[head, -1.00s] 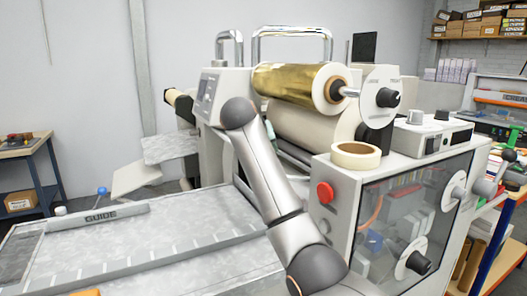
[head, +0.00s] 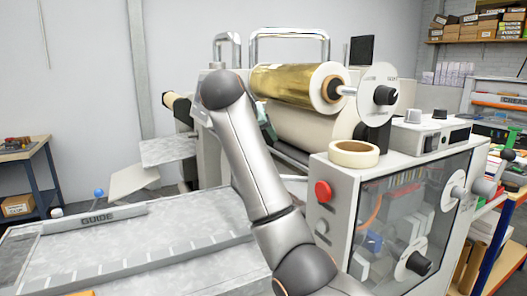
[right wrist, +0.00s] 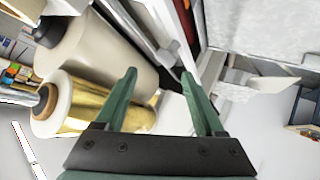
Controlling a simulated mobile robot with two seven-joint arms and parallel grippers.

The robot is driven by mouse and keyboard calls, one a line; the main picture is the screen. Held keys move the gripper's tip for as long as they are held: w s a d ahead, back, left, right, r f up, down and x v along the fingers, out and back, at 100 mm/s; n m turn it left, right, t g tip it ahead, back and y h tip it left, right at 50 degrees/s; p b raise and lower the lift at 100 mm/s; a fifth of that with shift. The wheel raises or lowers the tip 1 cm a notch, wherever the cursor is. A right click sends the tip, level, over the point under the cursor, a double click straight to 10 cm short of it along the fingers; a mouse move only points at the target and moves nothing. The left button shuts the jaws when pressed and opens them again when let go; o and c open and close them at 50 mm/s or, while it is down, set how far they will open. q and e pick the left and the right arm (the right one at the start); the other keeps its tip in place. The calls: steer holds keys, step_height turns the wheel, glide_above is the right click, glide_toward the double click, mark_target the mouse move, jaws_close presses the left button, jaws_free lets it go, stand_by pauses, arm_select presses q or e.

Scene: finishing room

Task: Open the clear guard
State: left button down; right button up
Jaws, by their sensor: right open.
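The machine (head: 335,210) fills the middle and right of the head view. A clear panel (head: 400,212) on its front right lets cables and small parts inside show; I cannot tell whether this is the clear guard. No other clear sheet is plain near the rollers, where my right arm blocks part of the view. My right gripper (right wrist: 158,77) shows in the right wrist view with two green fingers apart and nothing between them. It is near the gold foil roll (right wrist: 88,103) and the cream roller (right wrist: 95,52). My left gripper is out of view.
A tape roll (head: 354,153) lies on the machine's top, above a red button (head: 323,191). The feed table with its GUIDE bar (head: 98,217) is open and clear at left. The foil roll (head: 297,80) and chrome hoops (head: 291,31) stand behind my arm.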

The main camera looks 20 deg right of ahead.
steer(key=v, duration=0.5)
steer(key=shift+d, duration=0.1)
steer(key=shift+f, duration=0.1)
